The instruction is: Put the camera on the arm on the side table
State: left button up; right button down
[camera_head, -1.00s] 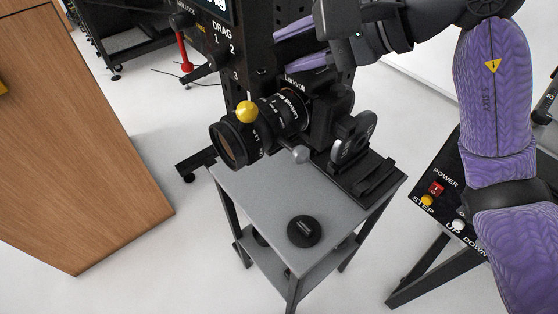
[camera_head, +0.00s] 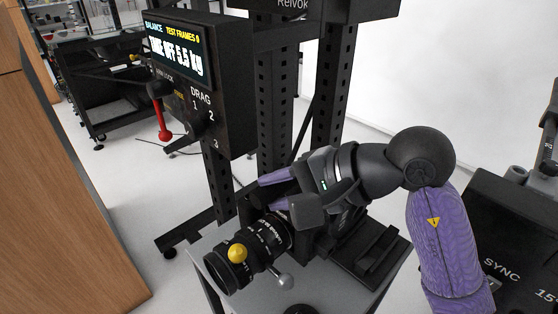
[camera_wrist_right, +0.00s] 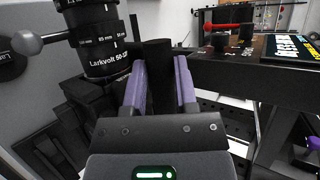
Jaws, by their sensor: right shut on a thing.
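The black camera (camera_head: 262,243), with a long lens and a yellow knob, stands on the grey side table (camera_head: 210,240), its lens pointing to the lower left. My right gripper (camera_head: 263,191) reaches in from the right, just above and behind the lens. In the right wrist view its purple fingers (camera_wrist_right: 159,68) are shut on a black upright part of the camera, beside the lens (camera_wrist_right: 98,42). My gripper and wrist hide most of the camera body. My left gripper is not in view.
A black rig with uprights (camera_head: 275,100) and a display box (camera_head: 200,75) stands close behind the table. The box has a red-handled lever (camera_head: 165,130). Black plates (camera_head: 370,258) lie on the table's right side. A wooden cabinet (camera_head: 60,190) is at left, a control panel (camera_head: 510,235) at right.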

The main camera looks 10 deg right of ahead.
aim_at(280, 228)
jog(key=shift+f, duration=0.7)
notch_tip(280, 228, down, 4)
jog(key=shift+r+b, duration=0.2)
jog(key=shift+b, duration=0.85)
jog(key=shift+r, duration=0.1)
jog(key=c, duration=0.7)
grip_release()
jog(key=o, duration=0.3)
